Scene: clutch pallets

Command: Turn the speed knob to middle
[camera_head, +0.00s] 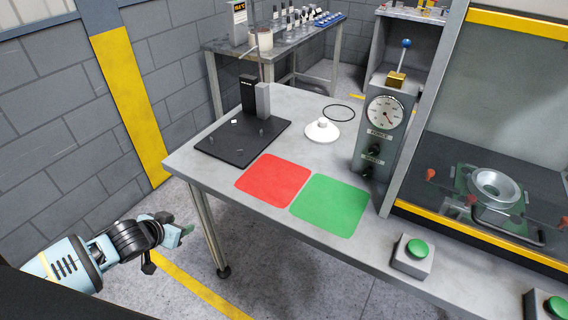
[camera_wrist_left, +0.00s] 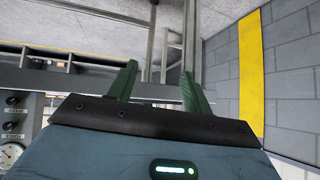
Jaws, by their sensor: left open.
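The grey control box (camera_head: 395,135) stands on the table beside the machine. The speed knob (camera_head: 367,172) is the lower of two black knobs on its front, under a small label. Its pointer setting is too small to read. In the left wrist view the box appears upside down at the left edge, with the speed knob (camera_wrist_left: 12,100) above the other knob. My left gripper (camera_head: 182,233) is low at the left, off the table's left edge and far from the box. Its green fingers (camera_wrist_left: 158,85) are apart and empty. My right gripper is not in view.
A round gauge (camera_head: 385,113) and a force knob (camera_head: 376,150) sit above the speed knob. A blue-tipped lever (camera_head: 403,58) tops the box. Red (camera_head: 274,180) and green (camera_head: 330,205) squares, a white funnel-like part (camera_head: 322,130) and a black stand (camera_head: 243,140) occupy the table.

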